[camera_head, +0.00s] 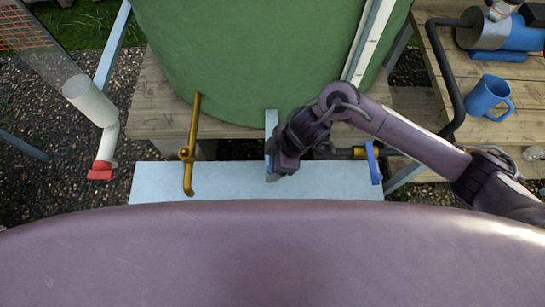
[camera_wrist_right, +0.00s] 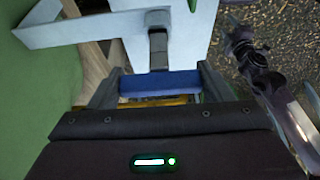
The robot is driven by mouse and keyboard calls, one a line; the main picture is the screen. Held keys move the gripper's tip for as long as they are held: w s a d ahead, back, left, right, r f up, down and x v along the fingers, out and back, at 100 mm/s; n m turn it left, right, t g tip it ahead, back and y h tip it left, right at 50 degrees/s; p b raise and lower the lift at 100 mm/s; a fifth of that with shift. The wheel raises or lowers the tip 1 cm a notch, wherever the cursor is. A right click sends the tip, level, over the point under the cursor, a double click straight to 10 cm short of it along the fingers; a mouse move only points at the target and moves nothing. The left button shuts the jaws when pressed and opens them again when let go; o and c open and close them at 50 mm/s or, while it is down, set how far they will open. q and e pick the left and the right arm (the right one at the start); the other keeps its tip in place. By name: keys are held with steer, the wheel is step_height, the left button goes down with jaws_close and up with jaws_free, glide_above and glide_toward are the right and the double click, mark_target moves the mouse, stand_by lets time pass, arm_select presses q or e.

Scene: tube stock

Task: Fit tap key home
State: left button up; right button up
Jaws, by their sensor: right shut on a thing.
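My right gripper (camera_head: 273,163) reaches in from the right to the light blue plate, beside a short upright bracket. In the right wrist view my right gripper (camera_wrist_right: 158,88) is shut on a blue bar (camera_wrist_right: 160,82), which looks like the tap key's handle. A grey stem (camera_wrist_right: 158,50) runs from the bar over the pale plate; whether its end is seated I cannot tell. A brass pipe (camera_head: 192,130) with a bent spout stands left of my gripper. A brass fitting with a blue lever (camera_head: 374,163) is to its right. A dark part of what looks like my left arm shows at the right wrist view's edge.
A green tank (camera_head: 250,55) stands behind. The light blue plate (camera_head: 225,185) runs along the front. A white pipe with a red tap (camera_head: 100,170) is at left. A blue mug (camera_head: 488,96) stands on the wooden bench (camera_head: 525,130) at right.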

steer(key=shift+p, duration=0.3)
steer(key=shift+f+b, duration=0.75)
steer(key=shift+f, duration=0.4)
steer(key=shift+p, duration=0.3)
stand_by(1.0)
steer(key=shift+f+b, duration=0.4)
steer(key=shift+f, duration=0.3)
stand_by(0.4)
steer(key=shift+p, duration=0.3)
stand_by(0.4)
stand_by(0.5)
steer(key=o, duration=1.1)
steer(key=shift+r, duration=0.1)
steer(key=v, duration=0.7)
steer(key=shift+d+r, duration=0.15)
steer(key=shift+r, duration=0.2)
